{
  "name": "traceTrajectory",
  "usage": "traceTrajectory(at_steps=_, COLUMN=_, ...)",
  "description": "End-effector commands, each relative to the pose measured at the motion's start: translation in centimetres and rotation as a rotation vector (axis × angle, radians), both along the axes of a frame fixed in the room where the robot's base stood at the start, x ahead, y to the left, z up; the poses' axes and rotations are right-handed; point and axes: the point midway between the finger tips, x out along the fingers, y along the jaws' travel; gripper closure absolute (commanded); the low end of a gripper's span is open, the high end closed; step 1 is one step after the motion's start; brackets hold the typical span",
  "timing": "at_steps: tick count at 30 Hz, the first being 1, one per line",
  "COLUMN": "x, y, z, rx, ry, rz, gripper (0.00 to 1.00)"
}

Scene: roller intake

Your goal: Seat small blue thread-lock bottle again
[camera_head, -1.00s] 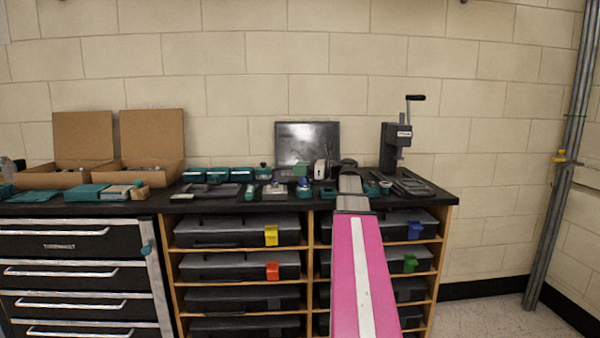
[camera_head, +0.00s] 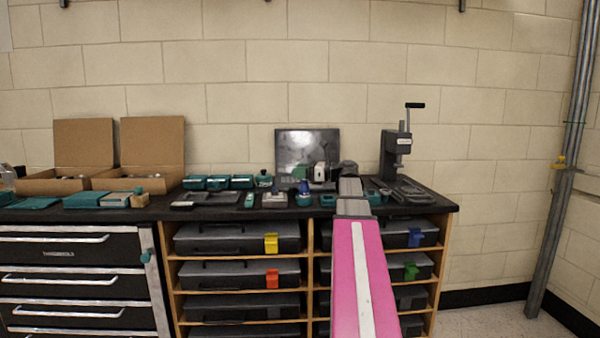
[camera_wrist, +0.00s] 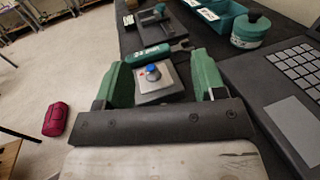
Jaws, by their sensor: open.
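The small blue bottle (camera_head: 304,188) stands on the black bench top, left of my gripper in the head view. In the wrist view a round blue top (camera_wrist: 153,69), with a bit of red beside it, shows over a grey square block (camera_wrist: 157,89). Whether the bottle is fully seated there cannot be told. My gripper (camera_wrist: 163,72) has its two green fingers wide apart, with the block and blue top in the space between them. Nothing is held. In the head view my gripper (camera_head: 348,168) is small and its fingers are hard to make out.
A dark green tool (camera_wrist: 158,52) lies just beyond the block. A round teal container (camera_wrist: 251,30) and teal bins (camera_wrist: 215,15) stand farther off. A dark keypad device (camera_wrist: 285,85) lies at right. An arbor press (camera_head: 397,150) and open cardboard boxes (camera_head: 152,150) stand on the bench.

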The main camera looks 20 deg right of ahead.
Motion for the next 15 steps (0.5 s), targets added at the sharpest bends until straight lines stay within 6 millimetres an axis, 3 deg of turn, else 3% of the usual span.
traceTrajectory(at_steps=7, x=-1.0, y=-1.8, z=0.0, rx=0.000, ry=0.000, rz=-0.001, gripper=0.36)
traceTrajectory(at_steps=15, x=-3.7, y=-6.2, z=0.0, rx=0.000, ry=0.000, rz=-0.003, gripper=0.36)
